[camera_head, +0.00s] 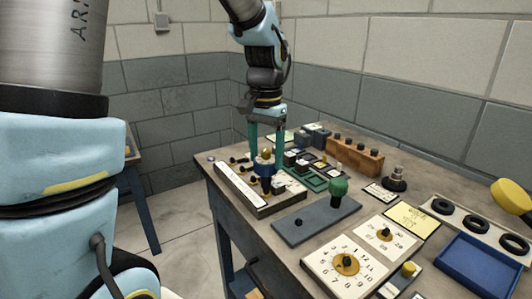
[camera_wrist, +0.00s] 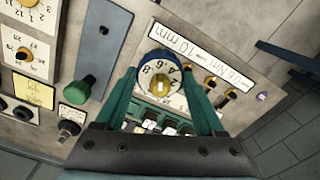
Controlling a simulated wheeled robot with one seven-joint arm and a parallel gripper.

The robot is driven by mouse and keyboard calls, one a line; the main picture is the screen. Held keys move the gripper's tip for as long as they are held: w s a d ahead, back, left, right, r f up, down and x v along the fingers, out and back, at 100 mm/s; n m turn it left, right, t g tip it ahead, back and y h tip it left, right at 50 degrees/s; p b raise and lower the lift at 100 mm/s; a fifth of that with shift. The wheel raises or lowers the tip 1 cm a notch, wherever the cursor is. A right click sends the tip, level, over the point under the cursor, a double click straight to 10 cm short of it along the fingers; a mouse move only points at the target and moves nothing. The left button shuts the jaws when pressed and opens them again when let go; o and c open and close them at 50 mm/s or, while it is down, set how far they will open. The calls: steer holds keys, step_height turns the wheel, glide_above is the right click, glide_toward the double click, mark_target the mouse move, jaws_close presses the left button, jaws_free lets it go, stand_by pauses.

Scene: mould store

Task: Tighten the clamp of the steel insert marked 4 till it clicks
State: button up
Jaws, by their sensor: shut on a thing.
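My gripper (camera_head: 267,160) is over the table with its two teal fingers pointing down. In the wrist view my gripper (camera_wrist: 160,74) has its fingers on either side of a blue round dial (camera_wrist: 147,66), shut on it. The dial has a white numbered face and a yellow knob (camera_wrist: 160,86) in its middle. In the head view the blue dial (camera_head: 264,170) stands above a pale labelled board (camera_head: 237,185). The board's strip (camera_wrist: 207,52) reads partly "Nm 10 mm". I cannot make out a steel insert marked 4 or its clamp.
Several black-and-yellow pieces (camera_wrist: 210,82) line the board. A grey plate with a green knob (camera_head: 338,187) lies close by. A wooden block (camera_head: 355,157), number dials (camera_head: 345,264), a blue tray (camera_head: 483,262) and black rings crowd the table. The table's left edge is near the board.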

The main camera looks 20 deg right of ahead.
steer(key=shift+f+b, duration=0.5)
steer(key=shift+f, duration=0.45)
stand_by(0.6)
steer(key=o, duration=0.8)
jaws_close()
steer(key=m+p, duration=0.1)
steer(key=m, duration=0.1)
steer(key=shift+r+m, duration=0.1)
steer(key=shift+m, duration=0.3)
steer(key=shift+m+p, duration=0.35)
steer(key=shift+m, duration=0.25)
